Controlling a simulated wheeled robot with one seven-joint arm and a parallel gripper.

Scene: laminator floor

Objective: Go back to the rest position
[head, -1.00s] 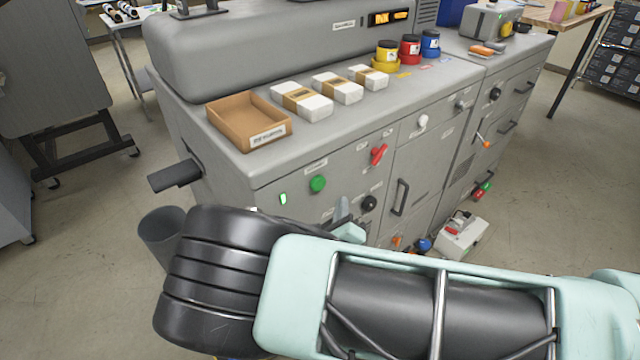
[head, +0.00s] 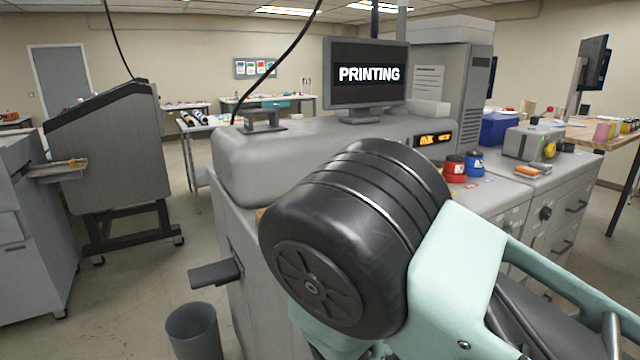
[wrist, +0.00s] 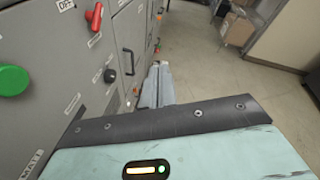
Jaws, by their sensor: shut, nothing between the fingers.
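My gripper shows in the wrist view, its fingers (wrist: 157,88) together and empty. They point down along the front of the grey machine, apart from its panel. A green button (wrist: 12,80), a red switch (wrist: 95,18) and a black knob (wrist: 109,75) show on that panel. In the head view my arm is raised in front of the grey machine (head: 290,150) and my gripper is hidden behind it. The monitor (head: 365,75) on the machine reads "PRINTING".
A grey bin (head: 193,330) stands on the floor at the machine's left end, below a jutting dark handle (head: 215,273). Red (head: 455,168) and blue (head: 474,163) ink pots stand on the machine top.

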